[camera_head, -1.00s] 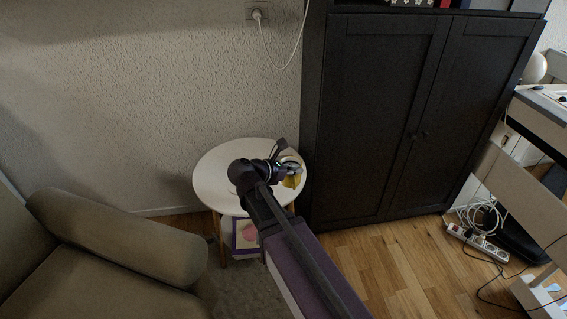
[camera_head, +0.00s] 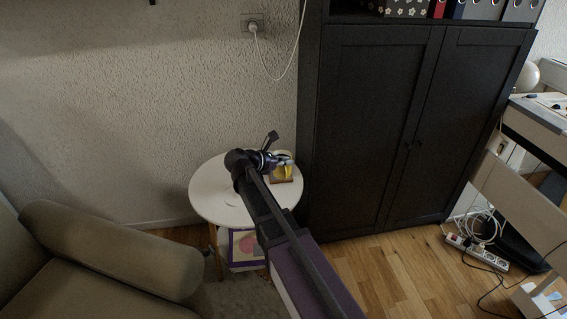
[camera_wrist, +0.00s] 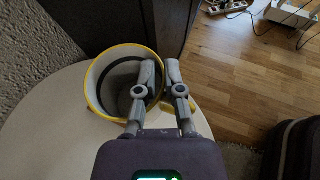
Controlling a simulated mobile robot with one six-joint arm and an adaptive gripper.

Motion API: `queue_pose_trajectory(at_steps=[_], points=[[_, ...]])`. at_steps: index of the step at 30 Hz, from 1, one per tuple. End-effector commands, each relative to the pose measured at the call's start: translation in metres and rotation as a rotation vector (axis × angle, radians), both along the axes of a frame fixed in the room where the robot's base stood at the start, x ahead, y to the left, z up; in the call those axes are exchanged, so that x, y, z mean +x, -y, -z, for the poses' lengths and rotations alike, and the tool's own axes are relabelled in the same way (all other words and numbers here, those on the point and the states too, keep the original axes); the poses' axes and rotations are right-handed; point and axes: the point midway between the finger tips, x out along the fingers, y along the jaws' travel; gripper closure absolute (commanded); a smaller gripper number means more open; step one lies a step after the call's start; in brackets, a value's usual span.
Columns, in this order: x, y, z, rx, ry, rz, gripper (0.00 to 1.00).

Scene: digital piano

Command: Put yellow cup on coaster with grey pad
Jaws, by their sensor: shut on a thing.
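The yellow cup (camera_wrist: 92,84) is seen from above in the wrist view, with a yellow rim and a grey inside. My gripper (camera_wrist: 160,70) is shut on its right wall, one finger inside the cup and one outside. In the head view the cup (camera_head: 286,172) is a small yellow patch at the right side of the round white table, below my gripper (camera_head: 285,160). A brown patch (camera_head: 275,179) shows around the cup there; I cannot tell whether it is the coaster. No grey pad can be made out. Whether the cup touches anything below is unclear.
The round white table (camera_head: 213,193) is otherwise mostly bare. A dark cabinet (camera_head: 376,130) stands close on its right and a textured wall lies behind. A sofa arm (camera_head: 110,246) is at the left. A book or box (camera_head: 246,250) is below the tabletop.

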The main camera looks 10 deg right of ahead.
Motion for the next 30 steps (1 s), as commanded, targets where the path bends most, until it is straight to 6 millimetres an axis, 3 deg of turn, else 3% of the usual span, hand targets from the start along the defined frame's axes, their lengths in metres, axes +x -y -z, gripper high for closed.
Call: queue_pose_trajectory(at_steps=[3, 9, 23, 30], points=[[0.027, 0.000, 0.003, 0.000, 0.000, 0.001, 1.00], [0.050, 0.002, 0.005, 0.000, 0.000, 0.001, 1.00], [0.053, 0.003, 0.005, 0.000, 0.000, 0.001, 1.00], [0.053, 0.003, 0.018, 0.000, -0.001, 0.002, 1.00]])
